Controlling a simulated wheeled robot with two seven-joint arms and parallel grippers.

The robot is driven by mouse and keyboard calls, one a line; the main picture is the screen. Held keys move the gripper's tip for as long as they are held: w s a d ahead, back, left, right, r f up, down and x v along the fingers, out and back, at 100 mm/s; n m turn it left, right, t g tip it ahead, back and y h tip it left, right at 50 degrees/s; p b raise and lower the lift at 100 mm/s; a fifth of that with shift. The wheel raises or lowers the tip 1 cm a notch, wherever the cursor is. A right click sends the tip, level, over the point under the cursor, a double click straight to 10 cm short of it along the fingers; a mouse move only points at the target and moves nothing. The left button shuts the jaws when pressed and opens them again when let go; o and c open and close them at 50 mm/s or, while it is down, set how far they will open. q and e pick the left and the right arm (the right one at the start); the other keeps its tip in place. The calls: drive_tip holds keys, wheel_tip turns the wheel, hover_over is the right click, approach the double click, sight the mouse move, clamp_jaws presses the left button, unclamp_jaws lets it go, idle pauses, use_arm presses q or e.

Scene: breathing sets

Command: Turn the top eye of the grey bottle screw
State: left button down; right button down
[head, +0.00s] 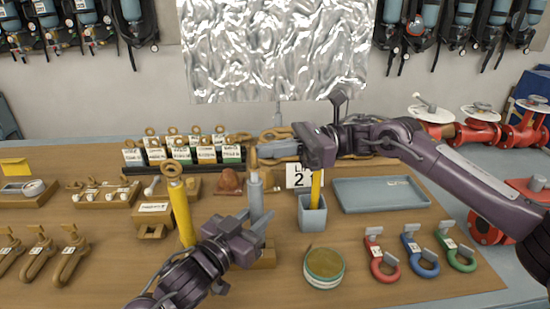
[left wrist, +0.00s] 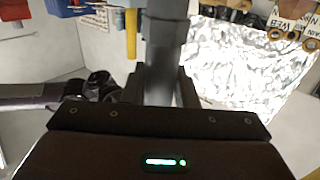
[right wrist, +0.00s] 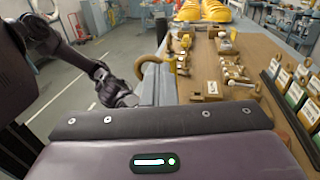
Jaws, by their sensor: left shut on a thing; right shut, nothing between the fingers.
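The grey bottle screw (head: 255,200) stands upright on a wooden block (head: 267,256). My left gripper (head: 254,228) is shut on its grey body low down; in the left wrist view the grey body (left wrist: 166,50) rises between the fingers. The brown top eye (head: 253,156) is at its upper end. My right gripper (head: 266,150) is shut and empty, its fingertips level with the eye and overlapping it in the head view. In the right wrist view the eye (right wrist: 142,64) curves around the left side of the fingers; I cannot tell whether they pass through it.
A yellow bottle screw (head: 181,210) stands just left. A grey cup (head: 312,214) with a yellow item, a round tin (head: 324,267) and a blue-grey tray (head: 380,194) are to the right. Labelled pieces (head: 180,150) stand behind. Coloured shackles (head: 412,255) lie front right.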

drive_tip(key=shift+w+a, duration=0.3)
drive_tip(key=shift+w, duration=0.05)
drive_tip(key=shift+a, duration=0.1)
drive_tip(key=shift+w+a, duration=0.55)
drive_tip(key=shift+a, duration=0.35)
drive_tip(key=shift+d, duration=0.1)
idle(1.0)
